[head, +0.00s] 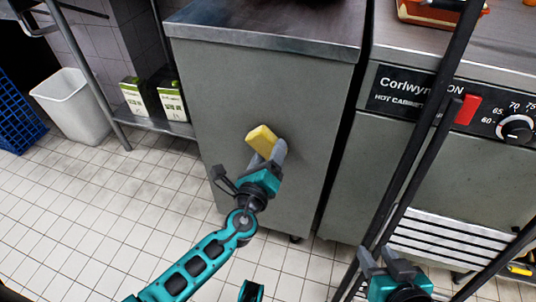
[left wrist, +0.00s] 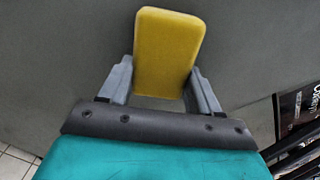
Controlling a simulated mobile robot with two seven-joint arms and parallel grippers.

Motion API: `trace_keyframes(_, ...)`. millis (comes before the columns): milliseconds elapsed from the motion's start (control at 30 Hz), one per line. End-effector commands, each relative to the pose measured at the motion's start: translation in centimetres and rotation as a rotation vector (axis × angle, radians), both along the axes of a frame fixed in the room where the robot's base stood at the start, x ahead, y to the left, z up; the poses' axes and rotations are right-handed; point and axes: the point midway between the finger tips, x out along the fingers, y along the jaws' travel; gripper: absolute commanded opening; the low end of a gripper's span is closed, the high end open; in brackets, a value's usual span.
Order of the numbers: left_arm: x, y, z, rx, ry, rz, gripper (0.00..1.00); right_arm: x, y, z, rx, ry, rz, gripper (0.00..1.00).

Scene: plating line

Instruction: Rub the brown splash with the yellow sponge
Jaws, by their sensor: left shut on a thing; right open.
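The yellow sponge (head: 262,140) is held in my left gripper (head: 266,151), in front of the grey side panel of the left cabinet. In the left wrist view the sponge (left wrist: 168,50) stands out between the two grey fingers of my left gripper (left wrist: 162,85), which are shut on its sides. I cannot tell whether the sponge touches the panel. No brown splash shows in either view; it may be hidden behind the sponge or gripper. My right gripper (head: 386,262) is open and empty at the lower right of the head view.
The grey cabinet (head: 225,85) has a steel top. A hot cabinet (head: 375,160) with a red switch (head: 468,109) and a dial (head: 516,128) stands at right. Dark posts cross in front of it. A white bin (head: 70,105) and two cartons (head: 172,101) are at left. The tiled floor between is clear.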

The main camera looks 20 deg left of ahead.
Motion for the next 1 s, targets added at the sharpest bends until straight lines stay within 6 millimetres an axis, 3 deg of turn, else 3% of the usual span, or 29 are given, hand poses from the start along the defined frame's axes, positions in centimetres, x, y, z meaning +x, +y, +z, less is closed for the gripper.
trace_keyframes(533,-0.1,-3.9,0.0,-0.002,-0.001,-0.001,0.29,0.0,0.0,-0.6,0.000,0.000,0.000,0.43)
trace_keyframes(767,0.1,-3.5,0.1,0.000,-0.001,-0.001,0.29,0.0,0.0,-0.7,0.000,-0.001,0.000,0.43)
trace_keyframes(1000,0.2,-1.4,0.1,0.001,-0.003,0.004,0.29,0.0,0.0,-0.7,-0.001,-0.001,0.000,0.43)
